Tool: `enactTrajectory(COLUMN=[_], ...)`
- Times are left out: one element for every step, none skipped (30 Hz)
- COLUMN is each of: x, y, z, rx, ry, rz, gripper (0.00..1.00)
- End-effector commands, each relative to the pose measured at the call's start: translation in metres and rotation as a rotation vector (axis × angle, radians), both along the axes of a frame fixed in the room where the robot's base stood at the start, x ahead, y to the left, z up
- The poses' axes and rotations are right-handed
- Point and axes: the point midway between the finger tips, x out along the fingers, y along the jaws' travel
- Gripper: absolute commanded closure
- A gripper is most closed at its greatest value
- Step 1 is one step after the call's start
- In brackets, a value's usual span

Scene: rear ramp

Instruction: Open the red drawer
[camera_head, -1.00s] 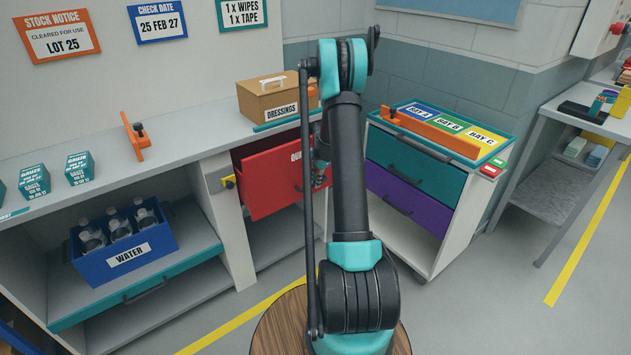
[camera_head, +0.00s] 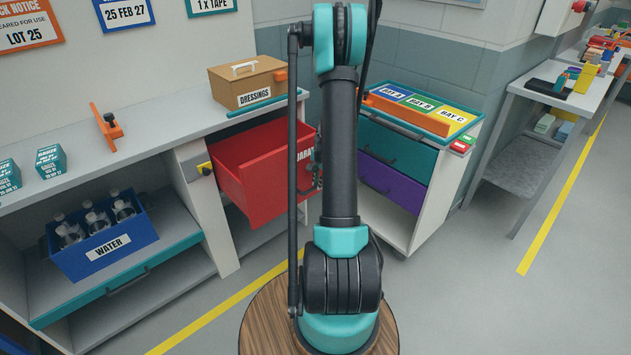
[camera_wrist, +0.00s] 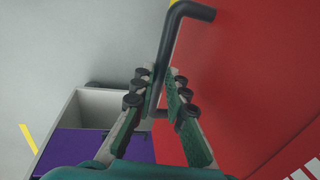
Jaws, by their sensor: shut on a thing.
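The red drawer (camera_head: 258,188) stands pulled out from the counter in the head view, and its inside shows from above. Its lettered front is partly hidden behind my arm. In the wrist view its red front (camera_wrist: 255,75) fills the right side. A dark bar handle (camera_wrist: 172,45) sticks out from that front. My gripper (camera_wrist: 160,103) is shut on the handle, with a finger on each side of the bar. In the head view my gripper (camera_head: 316,165) is mostly hidden behind my arm, beside the drawer front.
A trolley with a teal drawer (camera_head: 398,150) and a purple drawer (camera_head: 392,183) stands just right of the red drawer. A blue water crate (camera_head: 105,245) sits on a lower tray at left. A dressings box (camera_head: 248,85) stands on the counter above. Grey floor is open in front.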

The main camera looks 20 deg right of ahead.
Motion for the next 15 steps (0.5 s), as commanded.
enactTrajectory(x=[-0.0002,-0.0001,0.0000,0.0000,0.0000,0.0001,0.0002,0.0002,0.0002,0.0002,0.0003,0.0002,0.0002,0.0003,0.0003], y=[-0.0003,-0.0002,-0.0002,-0.0002,-0.0002,-0.0003,-0.0003,-0.0003,-0.0003,-0.0003,-0.0002,-0.0001,-0.0001,-0.0001,-0.0001], z=[0.0002,0.0002,0.0001,0.0001,0.0001,0.0001,0.0001,0.0001,0.0001,0.0001,0.0001,0.0001,0.0001,0.0000,0.0000], rx=[0.000,0.000,0.000,0.000,0.000,0.000,0.000,0.000,0.000,0.000,0.000,0.000,0.000,0.000,0.000], ry=[0.000,0.000,0.000,0.000,0.000,0.000,0.000,0.000,0.000,0.000,0.000,0.000,0.000,0.000,0.000], rz=[0.000,0.000,0.000,0.000,0.000,0.000,0.000,0.000,0.000,0.000,0.000,0.000,0.000,0.000,0.000], gripper=[1.00,1.00,1.00,1.00,1.00,1.00,0.86,0.82,0.77,0.73,0.70,0.66,0.66,0.66,0.66])
